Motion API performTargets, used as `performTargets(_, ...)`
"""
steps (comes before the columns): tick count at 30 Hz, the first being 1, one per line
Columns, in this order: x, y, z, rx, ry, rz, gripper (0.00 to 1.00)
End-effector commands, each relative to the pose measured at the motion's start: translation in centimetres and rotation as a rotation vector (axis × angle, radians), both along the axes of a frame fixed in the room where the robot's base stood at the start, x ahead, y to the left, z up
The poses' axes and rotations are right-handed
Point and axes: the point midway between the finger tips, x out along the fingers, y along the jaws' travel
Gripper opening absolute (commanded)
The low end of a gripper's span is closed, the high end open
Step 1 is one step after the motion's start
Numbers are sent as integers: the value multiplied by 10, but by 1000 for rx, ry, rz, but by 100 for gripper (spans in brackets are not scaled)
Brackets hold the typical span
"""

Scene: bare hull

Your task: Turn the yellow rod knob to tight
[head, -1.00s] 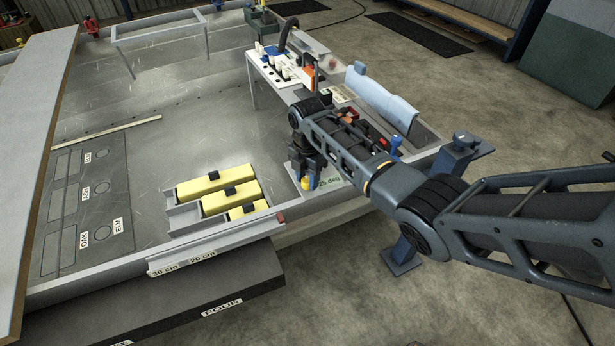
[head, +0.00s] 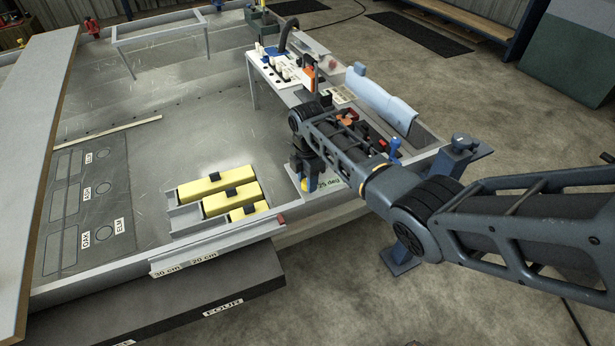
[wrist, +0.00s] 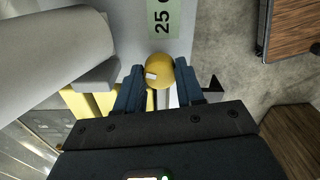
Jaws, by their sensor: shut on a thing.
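The yellow rod knob (wrist: 159,72) is round, with a small white mark on its face left of centre. It sits between the two blue fingers of my gripper (wrist: 158,88), which is shut on it. In the head view the knob (head: 309,184) shows as a small yellow patch under my gripper (head: 307,178), partly hidden by it. A green label (wrist: 163,18) reading "25" and cut off lies beyond the knob; in the head view it reads "25 deg" (head: 328,183). A black pointed piece (wrist: 213,90) shows just right of the right finger.
Yellow blocks (head: 203,188) with black tops lie in a grey rack left of my gripper. A white stand (head: 278,66) with small parts is behind.

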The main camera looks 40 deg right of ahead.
Motion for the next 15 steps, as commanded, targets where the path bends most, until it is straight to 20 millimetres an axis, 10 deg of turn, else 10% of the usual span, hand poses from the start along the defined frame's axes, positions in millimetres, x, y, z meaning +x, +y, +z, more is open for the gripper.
performTargets(15,0,0,2,0,1,-491,7)
